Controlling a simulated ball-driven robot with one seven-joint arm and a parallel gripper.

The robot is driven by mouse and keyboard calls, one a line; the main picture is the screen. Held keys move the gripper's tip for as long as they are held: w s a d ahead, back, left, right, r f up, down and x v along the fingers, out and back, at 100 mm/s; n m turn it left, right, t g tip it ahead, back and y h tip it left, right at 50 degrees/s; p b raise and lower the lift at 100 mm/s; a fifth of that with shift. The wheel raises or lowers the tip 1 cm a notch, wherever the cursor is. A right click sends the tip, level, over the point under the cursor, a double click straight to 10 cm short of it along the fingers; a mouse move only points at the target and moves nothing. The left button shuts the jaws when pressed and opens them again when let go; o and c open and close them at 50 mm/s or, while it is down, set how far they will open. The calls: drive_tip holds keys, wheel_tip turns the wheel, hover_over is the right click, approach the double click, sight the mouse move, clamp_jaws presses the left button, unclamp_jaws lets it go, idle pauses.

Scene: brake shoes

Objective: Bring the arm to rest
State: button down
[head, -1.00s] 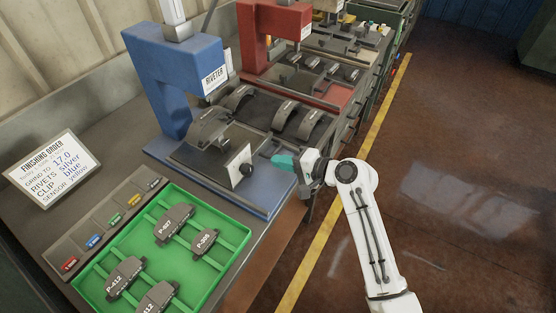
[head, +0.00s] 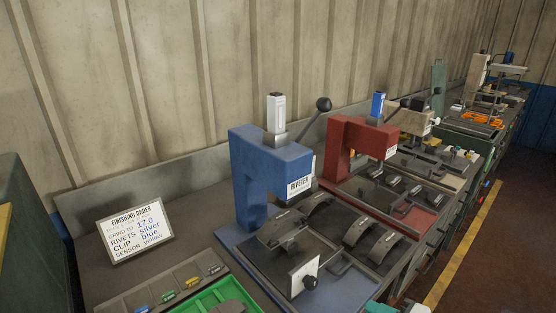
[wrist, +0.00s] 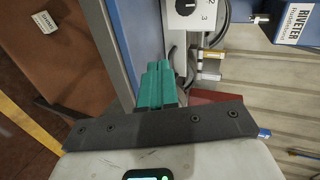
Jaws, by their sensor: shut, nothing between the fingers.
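My gripper (head: 378,307) shows only as teal fingertips at the bottom edge of the head view, with a bit of my white arm beside it. In the wrist view, its two teal fingers (wrist: 157,84) are together with nothing between them. The wrist view also shows the riveter's label (wrist: 300,22) and a white box with a dial (wrist: 190,14). Most of my arm is out of the head view.
Dark curved brake shoes (head: 362,229) lie on the riveter's base and beside it. A red press (head: 360,145) stands behind. A finishing order card (head: 136,231) and a green tray (head: 205,300) are at left. Open floor (head: 500,250) with a yellow line lies at right.

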drive_tip(key=s+a+f+n+g+h, duration=0.2)
drive_tip(key=s+a+f+n+g, duration=0.1)
drive_tip(key=s+f, duration=0.45)
drive_tip(key=s+d+f+n+g+h, duration=0.1)
drive_tip(key=s+d+n+g+h, duration=0.1)
drive_tip(key=s, duration=0.9)
drive_tip(key=s+d+f+n+g+h, duration=0.2)
drive_tip(key=s+d+n+g+h, duration=0.1)
drive_tip(key=s, duration=0.8)
drive_tip(key=shift+d+f+n+g+h, duration=0.15)
drive_tip(key=shift+d+n+g+h, duration=0.15)
drive_tip(key=shift+n+g+h, duration=0.5)
